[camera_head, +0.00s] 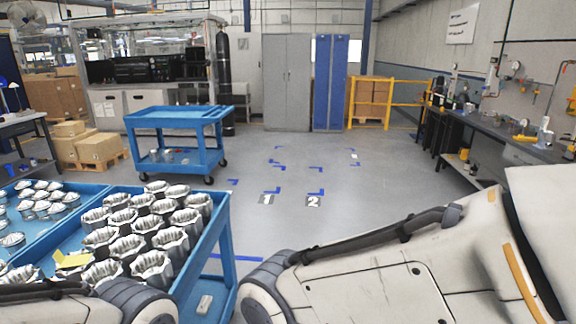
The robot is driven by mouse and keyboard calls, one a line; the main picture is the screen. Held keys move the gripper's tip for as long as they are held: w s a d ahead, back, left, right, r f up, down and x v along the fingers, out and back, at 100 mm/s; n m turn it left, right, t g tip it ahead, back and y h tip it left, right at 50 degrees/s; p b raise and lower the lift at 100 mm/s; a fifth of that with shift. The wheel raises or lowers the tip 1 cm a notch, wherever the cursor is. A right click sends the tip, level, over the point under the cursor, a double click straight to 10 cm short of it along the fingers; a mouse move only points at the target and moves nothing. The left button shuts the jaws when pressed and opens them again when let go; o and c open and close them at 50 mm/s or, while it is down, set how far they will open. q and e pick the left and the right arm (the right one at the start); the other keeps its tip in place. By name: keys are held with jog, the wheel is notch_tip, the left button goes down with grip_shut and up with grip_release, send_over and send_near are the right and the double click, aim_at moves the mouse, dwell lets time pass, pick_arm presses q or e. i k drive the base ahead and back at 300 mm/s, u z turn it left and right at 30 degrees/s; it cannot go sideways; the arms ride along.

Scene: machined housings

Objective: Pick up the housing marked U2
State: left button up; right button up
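Several silvery machined housings (153,266) stand upright in rows on the near blue cart (217,229) at the lower left. They have open tops and ribbed walls. No U2 marking is legible on any of them, so I cannot tell which one it is. A yellow piece (72,259) lies among the front left housings. My arm links cross the bottom of the view and hide part of the cart. Neither of my grippers is in view.
More metal parts (40,206) lie on a blue surface at the far left. A workbench (500,140) runs along the right. The grey floor with markers 1 and 2 (313,201) is clear.

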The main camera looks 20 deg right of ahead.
aim_at(545, 138)
jog(key=z, duration=0.25)
jog(key=i, duration=1.95)
jog(key=z, duration=0.6)
jog(key=i, duration=1.85)
jog(key=z, duration=0.65)
jog(key=i, duration=2.1)
jog(key=z, duration=0.8)
jog(key=i, duration=2.75)
jog(key=u, duration=1.1)
jog(key=i, duration=1.65)
jog(key=z, duration=0.25)
jog(key=i, duration=1.1)
jog(key=z, duration=0.65)
